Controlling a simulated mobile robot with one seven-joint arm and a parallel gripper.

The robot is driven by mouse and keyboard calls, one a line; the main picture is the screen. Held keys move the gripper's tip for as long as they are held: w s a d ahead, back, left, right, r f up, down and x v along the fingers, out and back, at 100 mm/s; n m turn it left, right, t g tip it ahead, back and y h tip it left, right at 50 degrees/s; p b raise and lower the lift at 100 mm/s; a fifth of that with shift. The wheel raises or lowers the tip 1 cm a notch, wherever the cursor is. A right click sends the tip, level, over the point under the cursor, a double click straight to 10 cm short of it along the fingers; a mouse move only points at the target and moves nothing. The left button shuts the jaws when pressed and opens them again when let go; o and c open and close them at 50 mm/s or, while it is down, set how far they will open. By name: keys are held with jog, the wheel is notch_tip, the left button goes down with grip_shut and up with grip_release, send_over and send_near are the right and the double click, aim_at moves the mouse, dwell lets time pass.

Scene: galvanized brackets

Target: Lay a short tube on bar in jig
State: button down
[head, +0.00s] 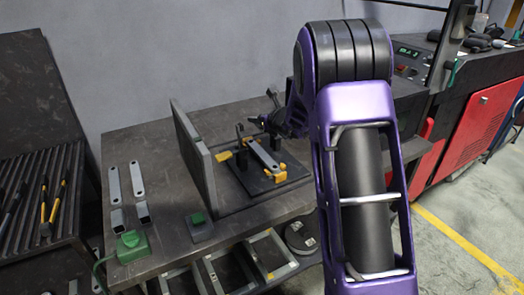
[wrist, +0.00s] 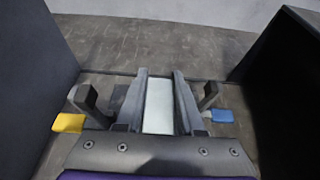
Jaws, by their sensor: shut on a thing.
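The jig (head: 233,187) is a dark base plate with black posts and yellow clamp parts. A flat grey bar (head: 264,157) lies in it, slanting toward the front right. My gripper (head: 262,120) is at the far side of the jig, partly hidden by my arm. In the wrist view my gripper (wrist: 158,100) is shut on a light grey metal piece (wrist: 158,108) between its fingers; I cannot tell its full shape. Two short square tubes (head: 118,220) (head: 142,212) stand on the table at the left. Dark posts with yellow (wrist: 68,122) and blue (wrist: 222,116) parts flank the fingers.
An upright dark plate (head: 190,150) stands along the jig's left side. Two flat bars (head: 114,183) (head: 138,178) lie at the table's left. The table's back left (head: 145,140) is clear.

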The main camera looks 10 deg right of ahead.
aim_at(259, 143)
notch_tip(259, 143, down, 10)
jog(key=shift+w+r+b, duration=0.1)
jog(key=shift+w+b, duration=0.05)
jog(key=shift+b, duration=0.35)
jog(key=c, duration=0.5)
grip_release()
jog(key=shift+r, duration=0.15)
jog(key=v, duration=1.2)
